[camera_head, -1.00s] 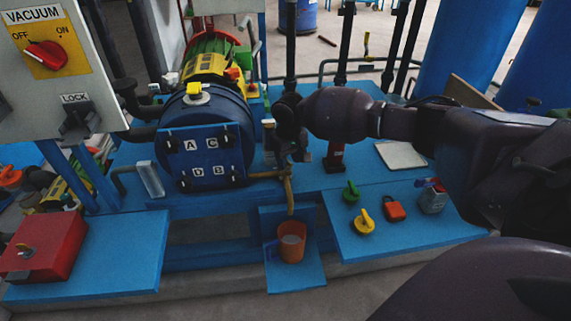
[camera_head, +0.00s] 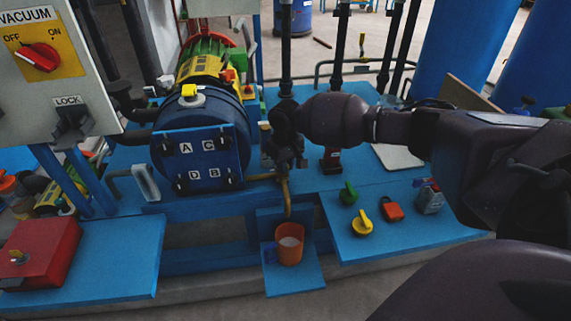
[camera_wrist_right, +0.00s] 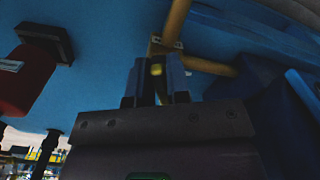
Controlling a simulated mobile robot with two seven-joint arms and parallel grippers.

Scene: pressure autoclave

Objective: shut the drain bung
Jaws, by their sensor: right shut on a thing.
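A brass drain pipe (camera_head: 285,195) comes out below the blue vessel (camera_head: 196,145) and bends down over an orange cup (camera_head: 289,243). In the right wrist view the brass pipe (camera_wrist_right: 175,22) runs up from a joint just beyond the fingers. My right gripper (camera_head: 284,160) is at the vessel's right side, above the pipe's bend. In the wrist view its fingers (camera_wrist_right: 157,80) are closed around a small yellowish piece (camera_wrist_right: 156,69), which I take to be the drain bung. The fingers hide most of it, and how far it is seated cannot be told. My left gripper is out of view.
A blue shelf at the right holds a green knob (camera_head: 349,193), a yellow knob (camera_head: 362,224), a red padlock (camera_head: 392,209) and a grey padlock (camera_head: 430,199). A red box (camera_head: 38,252) and the control panel (camera_head: 50,75) stand left. Black pipes rise behind my arm.

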